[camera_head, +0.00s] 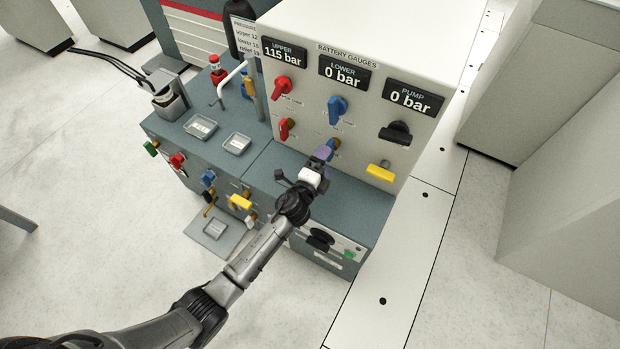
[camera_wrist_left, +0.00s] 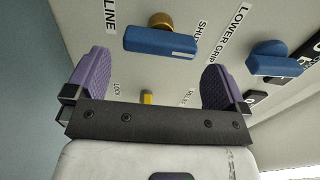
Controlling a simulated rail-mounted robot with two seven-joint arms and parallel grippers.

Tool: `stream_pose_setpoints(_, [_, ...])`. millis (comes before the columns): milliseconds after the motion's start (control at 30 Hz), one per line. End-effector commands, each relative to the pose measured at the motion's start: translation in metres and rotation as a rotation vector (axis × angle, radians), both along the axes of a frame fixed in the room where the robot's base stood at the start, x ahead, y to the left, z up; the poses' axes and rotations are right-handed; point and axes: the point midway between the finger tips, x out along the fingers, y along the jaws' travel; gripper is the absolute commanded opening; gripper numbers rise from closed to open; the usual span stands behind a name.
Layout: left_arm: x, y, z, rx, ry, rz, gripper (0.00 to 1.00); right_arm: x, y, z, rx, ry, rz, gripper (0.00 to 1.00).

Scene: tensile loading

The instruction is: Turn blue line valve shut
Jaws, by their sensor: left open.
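The lower blue valve handle (camera_head: 334,146) is on the front of the white gauge panel (camera_head: 300,45), partly hidden by my gripper in the head view. In the left wrist view, a blue handle (camera_wrist_left: 160,41) on a brass stem lies crosswise between the labels LINE and SHUT. My left gripper (camera_head: 323,154) is at the panel, its purple fingers spread. In the wrist view the gripper (camera_wrist_left: 158,78) is open and empty. The handle appears just beyond the gap between the fingertips; contact cannot be told. My right gripper is not in view.
Another blue handle (camera_head: 337,107) is above it on the panel. Red handles (camera_head: 282,86) are to the left; a black knob (camera_head: 396,132) and yellow handle (camera_head: 380,172) are to the right. The gauges read upper 115 bar, lower 0 bar, pump 0 bar.

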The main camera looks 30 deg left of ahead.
Motion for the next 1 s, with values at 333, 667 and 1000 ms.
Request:
stream_pose_setpoints(333, [-0.064, 0.004, 0.002, -0.001, 0.001, 0.001, 1.00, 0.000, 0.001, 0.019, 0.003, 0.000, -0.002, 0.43])
stream_pose_setpoints(667, [-0.088, 0.005, 0.001, 0.000, -0.001, 0.000, 1.00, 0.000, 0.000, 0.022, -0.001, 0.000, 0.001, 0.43])
stream_pose_setpoints(1000, [-0.089, 0.005, 0.000, 0.000, -0.001, 0.000, 1.00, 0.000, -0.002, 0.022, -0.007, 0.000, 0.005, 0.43])
